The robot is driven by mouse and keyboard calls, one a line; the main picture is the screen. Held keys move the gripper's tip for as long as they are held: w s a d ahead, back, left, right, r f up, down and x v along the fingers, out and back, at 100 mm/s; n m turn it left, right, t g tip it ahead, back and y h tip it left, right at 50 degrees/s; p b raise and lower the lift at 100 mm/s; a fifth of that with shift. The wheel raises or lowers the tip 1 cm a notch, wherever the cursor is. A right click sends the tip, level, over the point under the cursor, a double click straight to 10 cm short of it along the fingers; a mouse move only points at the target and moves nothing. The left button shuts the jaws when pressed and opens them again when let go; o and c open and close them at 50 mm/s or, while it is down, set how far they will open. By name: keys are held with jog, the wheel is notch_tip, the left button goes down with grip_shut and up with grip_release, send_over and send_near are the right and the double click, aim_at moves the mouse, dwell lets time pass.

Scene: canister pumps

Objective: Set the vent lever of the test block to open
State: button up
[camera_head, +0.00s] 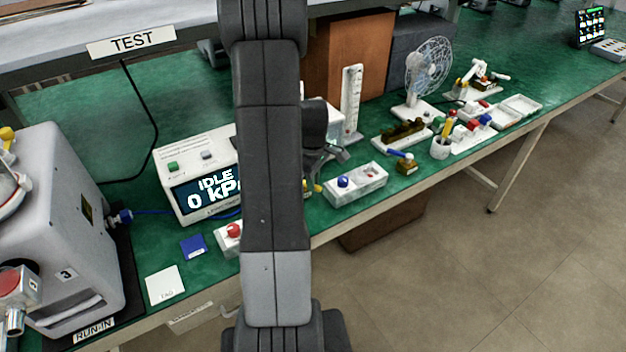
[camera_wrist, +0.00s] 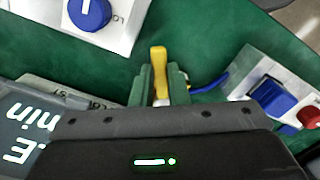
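A yellow lever (camera_wrist: 158,60) shows in the wrist view between the two green fingers of my gripper (camera_wrist: 162,82). The fingers are close together, one along each side of the lever, with no clear gap. In the head view my arm hides most of the test block, and my gripper (camera_head: 325,152) shows only in part to the right of the arm. A small bit of yellow (camera_head: 317,188) shows beside the arm there. I cannot read any lever marking or tell which setting it is at.
A white unit with a display reading IDLE 0 kPa (camera_head: 207,190) stands left of my arm. A white box with a blue knob (camera_head: 343,182) stands to the right. A grey pump (camera_head: 70,225) is at far left. A blue card (camera_head: 193,247) lies near the front edge.

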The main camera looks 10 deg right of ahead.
grip_shut()
jog(key=shift+s+a+m, duration=0.1)
jog(key=shift+m, duration=0.2)
jog(key=shift+s+a+m+b, duration=0.25)
jog(key=shift+m+b, duration=0.25)
jog(key=shift+m, duration=0.3)
jog(key=m, duration=0.1)
jog(key=a+m+b, duration=0.1)
jog(key=m, duration=0.1)
jog(key=shift+s+a+m, duration=0.15)
jog(key=shift+s+m, duration=0.15)
jog(key=shift+s, duration=0.05)
jog(key=m, duration=0.1)
jog(key=a+m, duration=0.1)
jog(key=m, duration=0.1)
jog(key=shift+s+a+b, duration=0.15)
jog(key=shift+a+b, duration=0.05)
jog(key=shift+b, duration=0.15)
jog(key=shift+a+m, duration=0.3)
jog(key=shift+m, duration=0.5)
jog(key=shift+a+m, duration=0.25)
jog(key=shift+m, duration=0.55)
